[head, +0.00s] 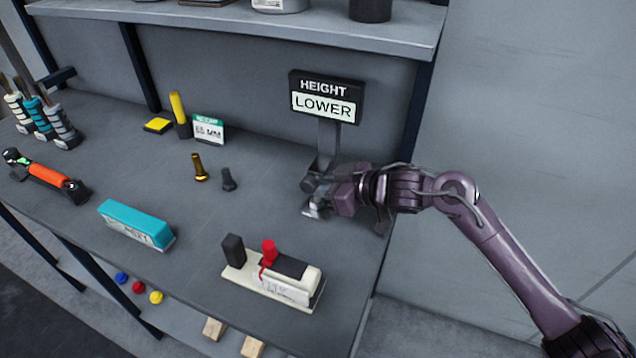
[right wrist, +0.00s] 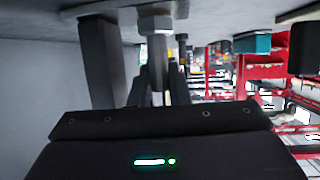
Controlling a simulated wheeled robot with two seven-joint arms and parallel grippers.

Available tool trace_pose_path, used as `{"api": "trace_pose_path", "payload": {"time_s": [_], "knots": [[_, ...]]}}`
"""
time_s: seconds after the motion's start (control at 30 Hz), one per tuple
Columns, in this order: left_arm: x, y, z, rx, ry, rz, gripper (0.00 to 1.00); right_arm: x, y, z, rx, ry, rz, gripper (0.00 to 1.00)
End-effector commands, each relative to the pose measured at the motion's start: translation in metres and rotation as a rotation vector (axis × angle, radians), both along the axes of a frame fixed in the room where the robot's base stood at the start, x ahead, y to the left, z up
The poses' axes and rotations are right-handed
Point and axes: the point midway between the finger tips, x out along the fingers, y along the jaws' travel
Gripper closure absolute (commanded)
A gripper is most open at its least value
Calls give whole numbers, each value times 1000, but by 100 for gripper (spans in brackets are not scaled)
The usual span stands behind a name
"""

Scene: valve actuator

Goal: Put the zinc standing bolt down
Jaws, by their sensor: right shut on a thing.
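The zinc bolt (head: 313,210) is bright silver, and its head shows below my right gripper (head: 318,186) at the foot of the height sign. In the right wrist view, which appears upside down, the bolt's pale shank (right wrist: 157,52) stands roughly upright between the fingers of my right gripper (right wrist: 158,88), head end toward the tabletop. The gripper is shut on the shank. The head is at or very close to the tabletop; I cannot tell whether it touches. My left gripper is not in view.
A brass bolt (head: 199,168) and a dark bolt (head: 228,180) stand to the left on the bench (head: 190,215). The height sign (head: 325,98) reads LOWER; its post is close behind my gripper. A cream box with a red knob (head: 280,275) sits in front.

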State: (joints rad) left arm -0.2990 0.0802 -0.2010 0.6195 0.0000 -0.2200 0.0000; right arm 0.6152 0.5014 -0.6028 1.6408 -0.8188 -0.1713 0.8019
Motion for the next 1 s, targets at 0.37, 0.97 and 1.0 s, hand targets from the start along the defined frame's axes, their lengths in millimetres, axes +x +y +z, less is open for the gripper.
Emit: {"api": "trace_pose_path", "payload": {"time_s": [0.37,0.97,1.0], "knots": [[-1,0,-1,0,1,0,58,0,0,-3,1,0,0,78],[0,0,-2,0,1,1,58,-8,-16,7,0,-2,-2,62],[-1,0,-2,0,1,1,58,-12,-22,9,-1,-2,-1,62]]}}
